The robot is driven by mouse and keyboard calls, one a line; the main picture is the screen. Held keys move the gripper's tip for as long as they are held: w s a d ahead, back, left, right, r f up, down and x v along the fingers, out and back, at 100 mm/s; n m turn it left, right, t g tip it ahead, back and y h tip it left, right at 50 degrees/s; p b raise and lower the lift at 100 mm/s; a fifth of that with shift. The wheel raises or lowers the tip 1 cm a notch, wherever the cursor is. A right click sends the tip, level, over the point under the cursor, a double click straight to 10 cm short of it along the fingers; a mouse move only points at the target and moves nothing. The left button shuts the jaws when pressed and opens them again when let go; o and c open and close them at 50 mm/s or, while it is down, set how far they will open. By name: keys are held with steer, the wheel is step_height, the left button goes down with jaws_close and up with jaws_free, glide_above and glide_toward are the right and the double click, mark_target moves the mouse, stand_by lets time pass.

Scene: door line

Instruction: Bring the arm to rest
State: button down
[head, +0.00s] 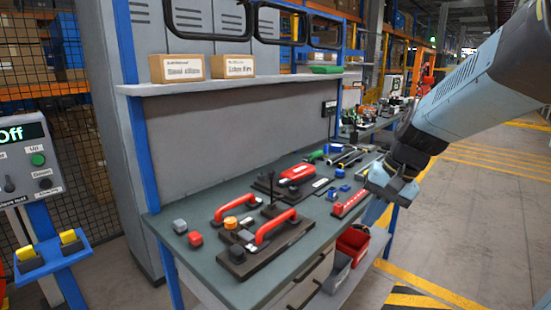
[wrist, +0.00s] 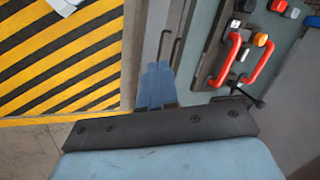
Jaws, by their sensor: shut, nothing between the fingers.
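My arm comes in from the upper right of the head view. My gripper (head: 376,208) hangs at its end, pointing down, beside the right edge of the workbench (head: 205,265). In the wrist view the blue fingers of my gripper (wrist: 157,72) are together, with nothing between them. Below them, the dark bar and pale blue body of my gripper fill the lower part of that view. I see no contact with the bench, though the exact gap cannot be told.
The bench carries red-handled fixtures (head: 277,226), small blocks and tools. Red bins (head: 352,241) sit below its right side. A control panel (head: 25,165) stands at left. A shelf holds two boxes (head: 178,68). Open floor (head: 480,235) with yellow lines lies right; striped marking (wrist: 60,60) shows in the wrist view.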

steer(key=s+d+r+n+t+h, duration=0.3)
steer(key=s+r, duration=0.3)
steer(key=s, duration=0.3)
steer(key=shift+s+r+n+t+h, duration=0.15)
steer(key=shift+s+n+t+h, duration=0.15)
steer(key=shift+n+t, duration=0.3)
stand_by(0.3)
